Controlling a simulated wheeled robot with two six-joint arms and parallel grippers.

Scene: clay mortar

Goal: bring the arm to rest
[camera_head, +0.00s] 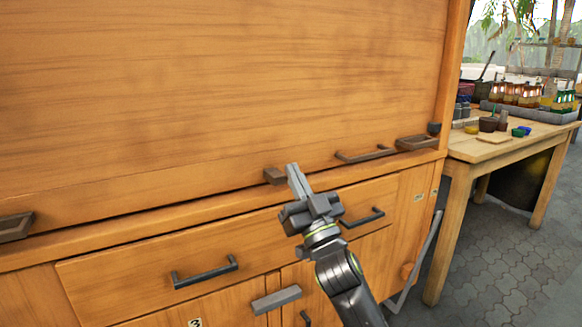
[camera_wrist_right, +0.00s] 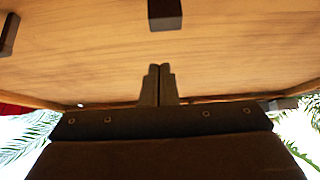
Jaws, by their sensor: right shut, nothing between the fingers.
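My right arm (camera_head: 343,280) comes up from the bottom of the head view. My right gripper (camera_head: 294,172) is in front of the wooden cabinet (camera_head: 220,80), near the lower edge of its large upper panel. Its fingers are shut with nothing between them. In the right wrist view the two fingers (camera_wrist_right: 159,80) stand side by side, pressed together, with the wooden surface (camera_wrist_right: 90,60) beyond them. My left gripper does not show.
A small dark block (camera_head: 274,175) on the panel is close beside the right fingertips. Drawer handles (camera_head: 205,272) and a grey bar (camera_head: 276,300) stick out below. A wooden table (camera_head: 520,140) with bottles and pots stands to the right. Paved floor (camera_head: 500,250) is open there.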

